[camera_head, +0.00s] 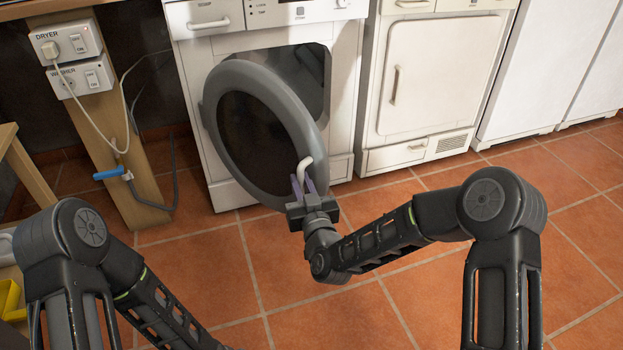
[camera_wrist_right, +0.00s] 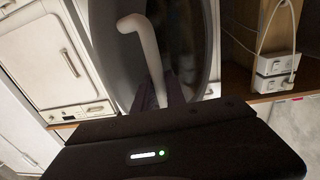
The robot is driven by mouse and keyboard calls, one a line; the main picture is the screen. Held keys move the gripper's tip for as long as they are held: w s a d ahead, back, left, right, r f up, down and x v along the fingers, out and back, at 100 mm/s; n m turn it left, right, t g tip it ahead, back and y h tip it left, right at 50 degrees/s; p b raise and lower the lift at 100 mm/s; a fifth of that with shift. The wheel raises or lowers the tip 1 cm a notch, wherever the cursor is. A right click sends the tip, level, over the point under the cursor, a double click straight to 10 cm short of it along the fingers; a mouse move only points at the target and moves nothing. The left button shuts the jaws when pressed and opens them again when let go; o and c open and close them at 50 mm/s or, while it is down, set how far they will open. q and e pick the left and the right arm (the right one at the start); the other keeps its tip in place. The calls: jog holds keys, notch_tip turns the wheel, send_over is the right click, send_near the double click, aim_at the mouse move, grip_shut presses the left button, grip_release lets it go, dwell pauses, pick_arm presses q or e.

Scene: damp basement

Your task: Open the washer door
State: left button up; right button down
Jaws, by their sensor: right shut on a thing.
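The white washer (camera_head: 340,100) stands at the top middle of the head view. Its round grey door (camera_head: 222,88) with dark glass is swung part way open, with the dark opening (camera_head: 300,70) showing behind it. The white door handle (camera_head: 304,163) is on the door's right edge; it also shows in the right wrist view (camera_wrist_right: 146,45). My right gripper (camera_head: 306,184) is at the handle, its fingers shut on it. The fingertips are partly hidden in the wrist view. My left arm shows at the lower left, but its gripper is out of view.
A white dryer (camera_head: 430,75) with a closed door stands to the right of the washer. At left is a wooden post (camera_head: 120,150) with switch boxes (camera_head: 66,40), cables and a blue-handled tap (camera_head: 110,173). The tiled floor (camera_head: 400,290) in front is clear.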

jog(key=shift+s+a+r, duration=0.1)
jog(key=shift+s+a, duration=0.25)
jog(key=shift+a, duration=0.3)
jog(key=c, duration=1.8)
grip_release()
jog(key=shift+o, duration=0.5)
jog(key=shift+w+a, duration=0.1)
